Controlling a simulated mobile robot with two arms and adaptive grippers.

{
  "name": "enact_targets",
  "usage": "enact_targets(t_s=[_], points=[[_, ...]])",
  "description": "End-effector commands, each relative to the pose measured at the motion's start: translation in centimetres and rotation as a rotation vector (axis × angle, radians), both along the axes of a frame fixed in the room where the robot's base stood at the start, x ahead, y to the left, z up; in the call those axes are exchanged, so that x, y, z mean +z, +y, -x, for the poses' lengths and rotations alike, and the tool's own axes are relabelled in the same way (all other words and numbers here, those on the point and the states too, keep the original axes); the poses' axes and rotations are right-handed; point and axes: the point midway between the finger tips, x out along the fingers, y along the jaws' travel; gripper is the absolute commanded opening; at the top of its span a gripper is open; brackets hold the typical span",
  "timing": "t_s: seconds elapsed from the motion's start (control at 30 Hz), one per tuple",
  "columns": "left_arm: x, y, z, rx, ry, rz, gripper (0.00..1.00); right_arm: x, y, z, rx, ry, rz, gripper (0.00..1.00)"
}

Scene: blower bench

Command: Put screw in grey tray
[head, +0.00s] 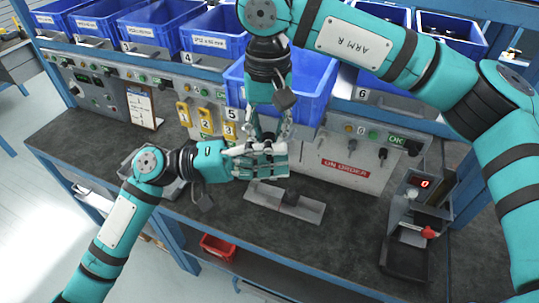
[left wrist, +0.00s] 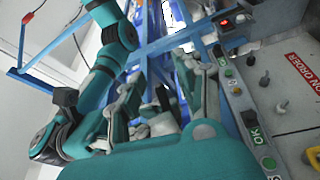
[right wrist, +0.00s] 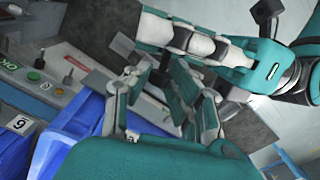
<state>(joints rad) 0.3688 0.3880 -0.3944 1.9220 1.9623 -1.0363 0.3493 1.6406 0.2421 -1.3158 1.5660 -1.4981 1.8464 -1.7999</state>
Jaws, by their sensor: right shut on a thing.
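The grey tray (head: 298,209) lies on the dark bench top, just below the two grippers in the head view. My right gripper (head: 269,135) reaches down from above, close to the left one. In the right wrist view its fingers (right wrist: 160,82) are close around a small dark thing (right wrist: 161,76), which looks like the screw; most of it is hidden. My left gripper (head: 278,160) lies sideways over the bench, behind the tray. In the left wrist view its fingers (left wrist: 165,100) stand apart. I cannot tell whether the two grippers touch.
Blue bins (head: 209,36) line the rack at the back. A control panel (head: 350,160) with knobs stands below them. A device with a red display (head: 424,184) stands at the right. A red bin (head: 217,248) sits under the bench.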

Motion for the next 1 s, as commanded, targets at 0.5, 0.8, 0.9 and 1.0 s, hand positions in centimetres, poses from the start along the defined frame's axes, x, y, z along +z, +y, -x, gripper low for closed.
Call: enact_targets(t_s=[0.5,0.8,0.9,1.0], points=[[0.0,0.04,-0.01,0.0,0.0,0.0,0.0,0.01,0.01,0.0,0.0,0.0,0.0,0.0],[-0.01,0.05,-0.01,0.0,0.0,0.0,0.36,0.01,0.01,0.0,0.0,0.0,0.0,0.0],[0.0,0.04,-0.01,0.0,0.0,0.0,0.36,0.01,0.01,0.0,0.0,0.0,0.0,0.0],[-0.01,0.05,-0.01,0.0,0.0,0.0,0.36,0.01,0.0,0.0,0.0,0.0,0.0,0.0]])
